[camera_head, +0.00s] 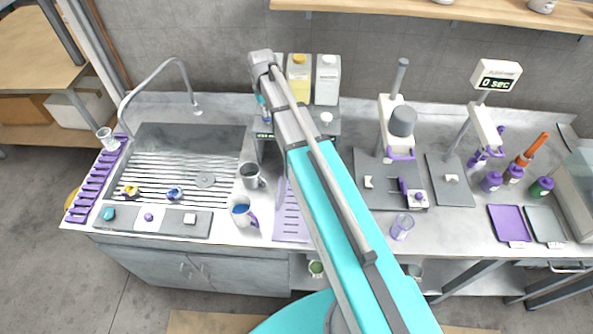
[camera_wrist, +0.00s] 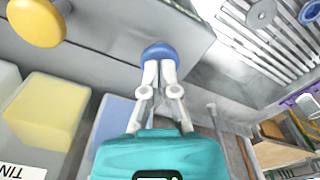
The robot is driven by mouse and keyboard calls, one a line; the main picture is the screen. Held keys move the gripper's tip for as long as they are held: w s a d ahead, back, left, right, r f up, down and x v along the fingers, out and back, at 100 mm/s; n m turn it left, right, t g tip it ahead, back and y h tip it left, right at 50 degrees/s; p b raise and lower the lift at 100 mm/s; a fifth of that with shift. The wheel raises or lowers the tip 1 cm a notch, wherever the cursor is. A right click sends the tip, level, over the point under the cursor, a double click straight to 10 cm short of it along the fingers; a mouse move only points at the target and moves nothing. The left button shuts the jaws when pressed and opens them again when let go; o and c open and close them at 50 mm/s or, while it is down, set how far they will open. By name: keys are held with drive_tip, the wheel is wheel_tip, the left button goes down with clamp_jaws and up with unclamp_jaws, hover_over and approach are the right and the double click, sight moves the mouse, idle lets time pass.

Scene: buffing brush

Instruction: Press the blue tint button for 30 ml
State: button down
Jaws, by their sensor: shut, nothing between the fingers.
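The blue tint button (camera_wrist: 158,51) is a round blue knob on the grey front of the dispenser (camera_wrist: 100,62). My gripper (camera_wrist: 160,66) is shut and empty, its fingertips right at the button's near edge in the wrist view; I cannot tell whether they press it. A yellow button (camera_wrist: 36,22) sits to the left on the same front. In the head view my gripper (camera_head: 264,112) is at the left side of the dispenser (camera_head: 327,125), and my arm hides much of it. A small green display (camera_head: 263,135) shows there, unreadable.
Yellow (camera_head: 299,78) and white (camera_head: 327,79) bottles stand on the dispenser; a blue bottle (camera_wrist: 113,113) shows in the wrist view. A grey mug (camera_head: 250,175) and a mug with blue inside (camera_head: 240,216) stand beside the sink (camera_head: 160,150). Shelf (camera_head: 450,12) above.

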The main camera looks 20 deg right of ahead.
drive_tip(key=shift+f, duration=0.25)
drive_tip(key=shift+r, duration=0.3)
drive_tip(key=shift+r+p, duration=1.8)
drive_tip(key=shift+p, duration=0.2)
drive_tip(key=shift+f+b, duration=0.45)
drive_tip(key=shift+b, duration=0.05)
